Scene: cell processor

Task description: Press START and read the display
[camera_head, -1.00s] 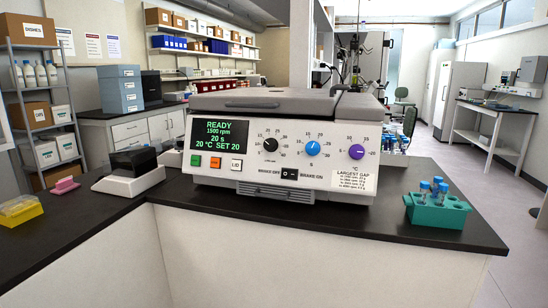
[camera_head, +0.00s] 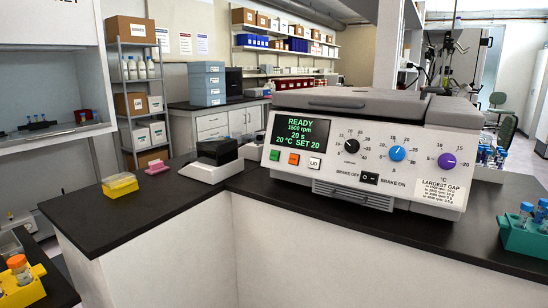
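The cell processor (camera_head: 370,150), a pale grey benchtop machine with a dark grey lid, stands on the black counter right of centre. Its lid looks closed. Its display (camera_head: 305,136) reads in green "READY", "1500 rpm", "20 s" and "20 °C SET 20". Below the display are a green button (camera_head: 274,155), an orange button (camera_head: 294,159) and a white button marked LID (camera_head: 314,163). The lettering on the green and orange buttons is too small to read. Black, blue and purple knobs are to the right. Neither of my grippers is in view.
A teal tube rack (camera_head: 524,236) stands at the counter's right edge. A small dark-topped device (camera_head: 212,160), a pink block (camera_head: 157,167) and a yellow box (camera_head: 120,185) are left of the processor. Another yellow rack (camera_head: 22,285) is at lower left. The counter before the processor is clear.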

